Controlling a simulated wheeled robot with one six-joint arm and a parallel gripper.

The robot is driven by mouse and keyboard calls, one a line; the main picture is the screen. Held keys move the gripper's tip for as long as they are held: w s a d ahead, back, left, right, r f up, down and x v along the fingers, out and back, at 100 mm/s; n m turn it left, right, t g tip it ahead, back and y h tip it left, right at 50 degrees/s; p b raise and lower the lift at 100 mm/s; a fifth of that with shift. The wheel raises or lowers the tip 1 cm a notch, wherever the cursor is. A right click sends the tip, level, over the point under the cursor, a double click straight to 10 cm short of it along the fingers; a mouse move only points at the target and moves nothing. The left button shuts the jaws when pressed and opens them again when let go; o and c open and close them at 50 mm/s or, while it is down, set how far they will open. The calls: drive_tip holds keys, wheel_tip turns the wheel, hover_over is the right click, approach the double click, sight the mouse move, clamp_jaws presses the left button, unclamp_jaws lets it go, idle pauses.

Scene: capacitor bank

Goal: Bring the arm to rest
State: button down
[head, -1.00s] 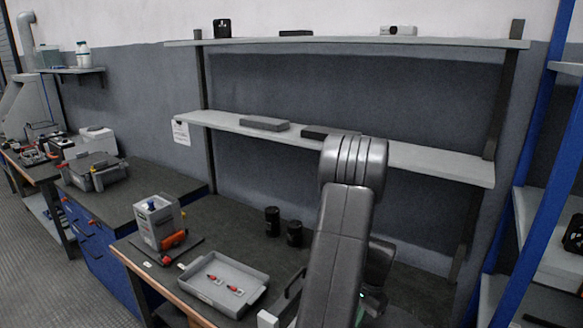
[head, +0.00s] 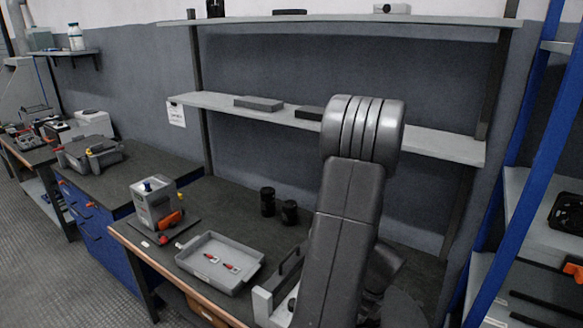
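My arm (head: 350,220) stands in the right middle of the head view, a thick dark grey link rising to a ribbed round joint in front of the lower shelf. My gripper is not visible, so its opening and anything in it cannot be told. The dark bench (head: 230,204) lies behind and to the left of the arm.
A grey tray (head: 205,276) with small red-tipped parts sits on the bench left of my arm. Behind it are a grey instrument box (head: 150,205) and two black cylinders (head: 268,201). A wall shelf (head: 215,103) runs behind the arm; a blue rack (head: 520,170) stands right.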

drive_tip(key=v, duration=0.8)
drive_tip(key=shift+n, duration=0.4)
drive_tip(key=x, duration=0.8)
drive_tip(key=shift+w+f, duration=0.2)
drive_tip(key=shift+w, duration=0.1)
drive_tip(key=shift+w+f+n+g, duration=0.1)
drive_tip(key=shift+w+n+g, duration=0.35)
drive_tip(key=shift+n, duration=0.75)
drive_tip(key=w+n, duration=0.1)
drive_tip(key=n, duration=0.1)
drive_tip(key=w+n+g, duration=0.1)
drive_tip(key=w+n, duration=0.1)
drive_tip(key=n, duration=0.1)
drive_tip(key=shift+w+d+f, duration=0.1)
drive_tip(key=shift+w+f, duration=0.05)
drive_tip(key=w+n, duration=0.1)
drive_tip(key=n, duration=0.1)
drive_tip(key=w+n+g, duration=0.1)
drive_tip(key=n, duration=0.1)
drive_tip(key=w+n, duration=0.1)
drive_tip(key=n, duration=0.1)
drive_tip(key=shift+w+d+f+h, duration=0.15)
drive_tip(key=shift+w+d+h, duration=0.05)
drive_tip(key=shift+h, duration=0.1)
drive_tip(key=b+v, duration=0.1)
drive_tip(key=v, duration=0.8)
drive_tip(key=shift+w+n, duration=0.2)
drive_tip(key=shift+n, duration=0.1)
